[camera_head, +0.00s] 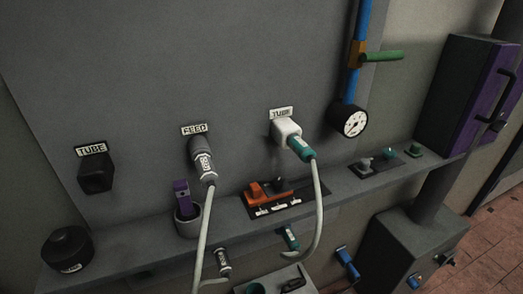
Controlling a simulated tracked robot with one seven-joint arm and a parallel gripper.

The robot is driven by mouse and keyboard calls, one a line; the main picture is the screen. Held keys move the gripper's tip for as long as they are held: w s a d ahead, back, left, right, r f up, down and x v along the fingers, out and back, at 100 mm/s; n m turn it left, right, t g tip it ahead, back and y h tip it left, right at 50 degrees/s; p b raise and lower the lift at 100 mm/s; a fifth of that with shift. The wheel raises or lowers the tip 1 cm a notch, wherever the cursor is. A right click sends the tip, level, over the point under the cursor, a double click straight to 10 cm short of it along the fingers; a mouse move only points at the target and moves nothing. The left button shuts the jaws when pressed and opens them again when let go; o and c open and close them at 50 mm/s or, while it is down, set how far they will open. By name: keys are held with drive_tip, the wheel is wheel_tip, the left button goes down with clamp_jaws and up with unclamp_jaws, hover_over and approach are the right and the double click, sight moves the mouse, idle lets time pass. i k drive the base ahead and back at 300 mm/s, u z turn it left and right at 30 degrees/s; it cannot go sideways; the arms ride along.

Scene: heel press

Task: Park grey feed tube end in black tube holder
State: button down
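The grey feed tube end (202,162) sits at the panel under the FEED label (194,129), tilted downward, with a white band of lettering and a pale tube (201,235) hanging from it. The black tube holder (96,175) is on the panel at the left, under a TUBE label (91,150). It looks like a black block with nothing in it, though its opening is hard to make out. My gripper is not in view.
A white holder (286,131) under another TUBE label carries a teal tube end (301,148) with a pale hanging tube. The shelf holds a black round pot (67,249), a grey cup (187,222) with a purple item, and an orange switch block (262,194). A gauge (350,120) hangs right.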

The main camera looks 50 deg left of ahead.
sight(208, 178)
drive_tip(key=z, duration=0.45)
drive_tip(key=i, duration=0.15)
drive_tip(key=u, duration=2.9)
drive_tip(key=k, duration=0.85)
drive_tip(key=u, duration=0.2)
drive_tip(key=i, duration=0.85)
drive_tip(key=u, duration=0.05)
